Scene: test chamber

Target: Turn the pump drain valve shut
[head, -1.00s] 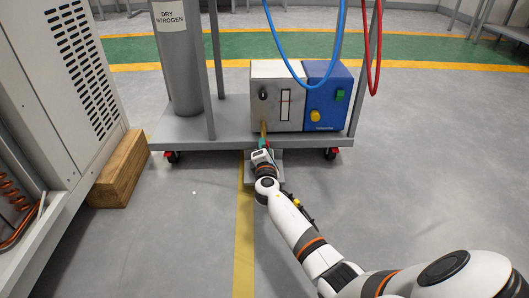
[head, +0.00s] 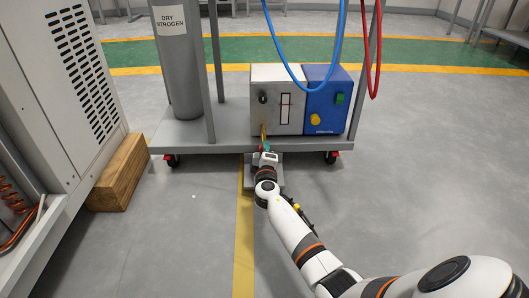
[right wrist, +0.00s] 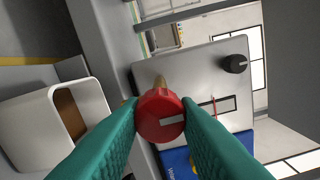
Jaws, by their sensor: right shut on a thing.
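The pump (head: 278,98), a box with a grey half and a blue half, stands on the cart's lower shelf. Its drain valve shows in the right wrist view as a round red knob (right wrist: 160,117) with a white mark, on a brass stub (right wrist: 159,82). The brass part also shows low on the pump's front in the head view (head: 263,131). My right gripper (head: 265,148) is at the valve, its teal fingers (right wrist: 160,120) shut on both sides of the red knob. My left gripper is out of view.
A pale open container (right wrist: 30,130) with brown inside is beside the valve. The cart shelf (head: 185,138) also carries a dry nitrogen cylinder (head: 178,65). Blue (head: 300,80) and red (head: 374,80) hoses hang near the pump. A wooden block (head: 120,175) is at left; floor at right is clear.

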